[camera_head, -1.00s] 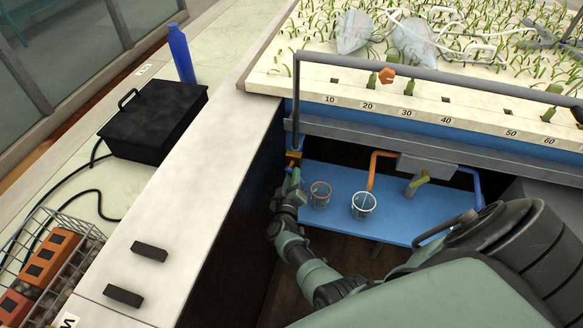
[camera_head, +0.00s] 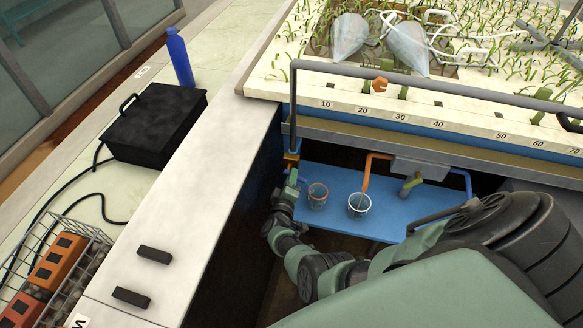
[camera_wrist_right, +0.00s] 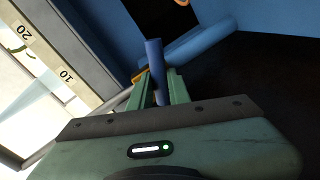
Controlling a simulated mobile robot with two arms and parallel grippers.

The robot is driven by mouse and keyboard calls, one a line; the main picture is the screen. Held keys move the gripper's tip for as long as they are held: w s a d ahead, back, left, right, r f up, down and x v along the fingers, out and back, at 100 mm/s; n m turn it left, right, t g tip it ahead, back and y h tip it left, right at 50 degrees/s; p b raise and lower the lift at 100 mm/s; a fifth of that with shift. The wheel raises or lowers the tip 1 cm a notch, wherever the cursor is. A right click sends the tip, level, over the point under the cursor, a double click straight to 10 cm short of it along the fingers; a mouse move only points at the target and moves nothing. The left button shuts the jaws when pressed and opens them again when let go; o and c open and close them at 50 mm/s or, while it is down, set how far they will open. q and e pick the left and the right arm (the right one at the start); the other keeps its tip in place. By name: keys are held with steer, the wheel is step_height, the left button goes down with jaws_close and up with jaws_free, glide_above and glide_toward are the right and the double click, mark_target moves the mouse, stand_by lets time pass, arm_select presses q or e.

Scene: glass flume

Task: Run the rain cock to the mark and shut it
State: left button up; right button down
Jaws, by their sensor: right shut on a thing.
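The cock (camera_head: 291,158), brass-orange, sits at the foot of a grey vertical pipe (camera_head: 293,112) at the flume's left end. My right gripper (camera_head: 293,174) is just below it, with my arm reaching in from the lower right. In the right wrist view the two green fingers (camera_wrist_right: 163,92) are shut on a blue handle (camera_wrist_right: 154,58), which stands up between them. An orange bit of the cock (camera_wrist_right: 140,74) shows beside the fingers. The handle's exact angle is hard to tell. The number marks (camera_head: 397,116) run along the flume's front edge. My left gripper is out of view.
Two clear beakers, one left (camera_head: 317,196) and one right (camera_head: 359,206), stand on a blue shelf (camera_head: 335,226) beside my gripper. An orange pipe (camera_head: 366,172) comes down behind them. A pale wall top (camera_head: 205,200) borders the left. A black box (camera_head: 155,125) and blue bottle (camera_head: 180,60) stand beyond.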

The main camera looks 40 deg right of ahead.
steer(key=c, duration=1.3)
jaws_free()
steer(key=shift+c, duration=0.2)
